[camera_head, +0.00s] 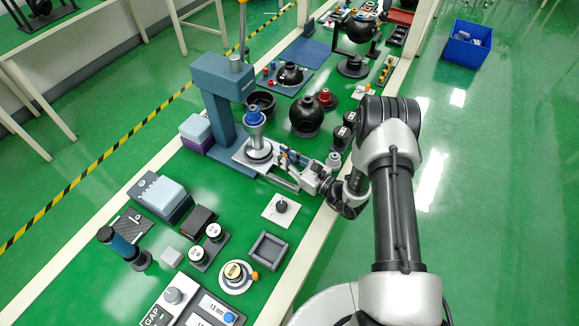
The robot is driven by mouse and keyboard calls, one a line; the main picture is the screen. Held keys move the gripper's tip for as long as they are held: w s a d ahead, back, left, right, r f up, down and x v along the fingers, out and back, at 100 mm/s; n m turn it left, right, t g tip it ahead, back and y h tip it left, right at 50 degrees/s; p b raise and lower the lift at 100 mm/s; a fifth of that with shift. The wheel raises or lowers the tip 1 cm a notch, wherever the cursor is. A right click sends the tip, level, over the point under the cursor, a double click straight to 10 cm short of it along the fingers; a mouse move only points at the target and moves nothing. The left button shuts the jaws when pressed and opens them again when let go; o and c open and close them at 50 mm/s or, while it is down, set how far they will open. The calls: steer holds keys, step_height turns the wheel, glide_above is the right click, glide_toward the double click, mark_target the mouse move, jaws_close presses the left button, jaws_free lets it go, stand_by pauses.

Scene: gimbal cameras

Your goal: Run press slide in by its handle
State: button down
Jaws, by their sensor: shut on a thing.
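The press (217,112) is a blue-grey column with an overhanging head, standing on the green bench. Its slide (243,159) is a light metal plate at the column's foot. A grey, flared part with a blue top (254,128) stands upright on a dark round base on the slide, roughly below the press head. My gripper (288,160) reaches in from the right at the slide's right end, shut on the slide's handle. The handle is small and mostly hidden by the fingers.
A black sphere (306,116) and a dark bowl (261,104) stand close behind the slide. Grey and purple blocks (196,133) sit left of the press. A small square plate with a black knob (282,207) lies in front.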

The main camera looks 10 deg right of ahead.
steer(key=shift+s+a+b+x, duration=0.15)
steer(key=shift+b+x, duration=0.1)
steer(key=shift+x, duration=0.65)
steer(key=shift+s+a+b+x, duration=0.1)
steer(key=shift+b+x, duration=0.1)
steer(key=shift+x, duration=0.75)
steer(key=c, duration=1.5)
jaws_free()
